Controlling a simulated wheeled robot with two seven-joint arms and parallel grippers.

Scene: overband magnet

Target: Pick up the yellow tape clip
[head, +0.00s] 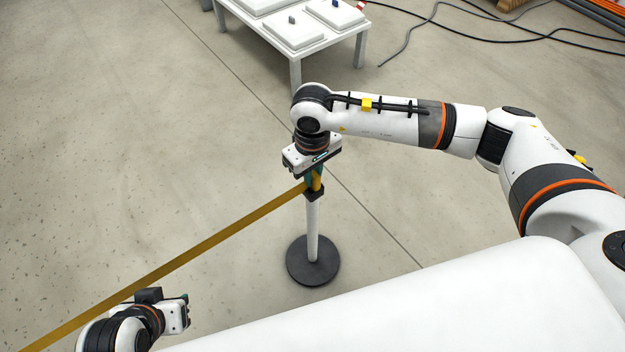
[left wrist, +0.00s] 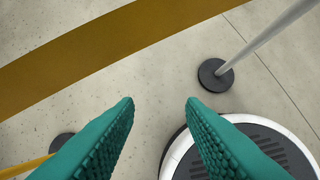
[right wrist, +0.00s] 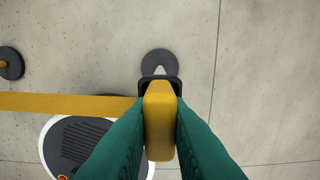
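The yellow tape clip (right wrist: 160,120) sits at the black head (right wrist: 160,80) of a post, between the green fingers of my right gripper (right wrist: 160,135). Both fingers appear to press against its sides. In the head view my right gripper (head: 314,178) points down over the post top, and a little of the yellow clip (head: 317,182) shows between the fingers. The yellow tape (head: 190,250) runs from the post head to the lower left. My left gripper (left wrist: 160,110) is open and empty, with floor and tape beyond its fingers.
The white post (head: 312,232) stands on a round black base (head: 313,262). A second post base (right wrist: 10,63) shows at the left edge of the right wrist view. A white table (head: 290,35) with trays stands at the back. Cables (head: 430,25) lie on the floor at the back right.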

